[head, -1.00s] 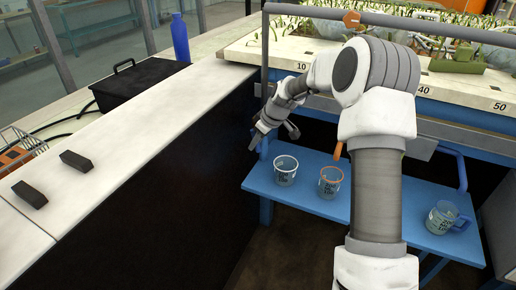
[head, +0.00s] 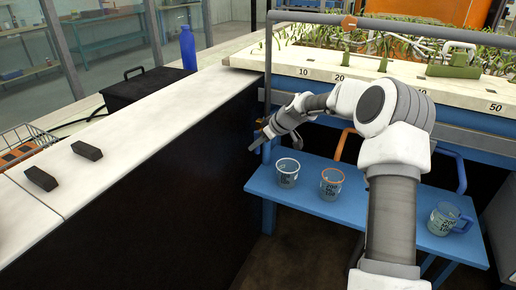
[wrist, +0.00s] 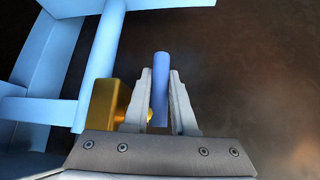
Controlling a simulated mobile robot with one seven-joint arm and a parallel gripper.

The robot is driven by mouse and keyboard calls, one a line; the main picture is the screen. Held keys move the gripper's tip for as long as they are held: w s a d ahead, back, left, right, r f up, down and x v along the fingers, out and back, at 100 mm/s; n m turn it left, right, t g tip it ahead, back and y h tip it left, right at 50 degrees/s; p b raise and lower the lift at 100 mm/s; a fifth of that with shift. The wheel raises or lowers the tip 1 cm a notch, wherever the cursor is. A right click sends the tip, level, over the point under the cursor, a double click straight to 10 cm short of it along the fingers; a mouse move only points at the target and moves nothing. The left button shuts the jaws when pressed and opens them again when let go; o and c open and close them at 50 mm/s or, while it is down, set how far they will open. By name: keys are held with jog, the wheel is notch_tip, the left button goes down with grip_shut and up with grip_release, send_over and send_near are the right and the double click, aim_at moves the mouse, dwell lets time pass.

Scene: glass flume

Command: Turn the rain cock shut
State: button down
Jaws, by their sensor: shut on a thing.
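The rain cock shows in the wrist view as a brass body (wrist: 108,103) beside a light blue pipe (wrist: 101,65), with a blue lever (wrist: 160,90) to its right. My gripper (wrist: 160,76) has one finger on each side of the lever and is shut on it. The lever's end sticks out a little past the fingertips. The brass body is partly hidden behind the left finger. In the head view my gripper (head: 257,141) is at the upright pipe by the end of the flume; the lever cannot be made out there.
A blue bench (head: 330,205) below holds a white-rimmed jug (head: 287,174), an orange-rimmed jug (head: 331,186) and a blue-handled jug (head: 444,220). A white-topped counter (head: 130,115) stands left, close to my gripper. The planted flume bed (head: 300,62) lies behind.

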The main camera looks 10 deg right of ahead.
jog(key=shift+w+r, duration=0.1)
dwell(0.6)
jog(key=c, duration=1)
grip_release()
jog(key=p+v, duration=0.3)
jog(key=v, duration=1.4)
jog(key=shift+s+d+p, duration=0.2)
jog(key=shift+s+p, duration=0.1)
jog(key=shift+p, duration=0.05)
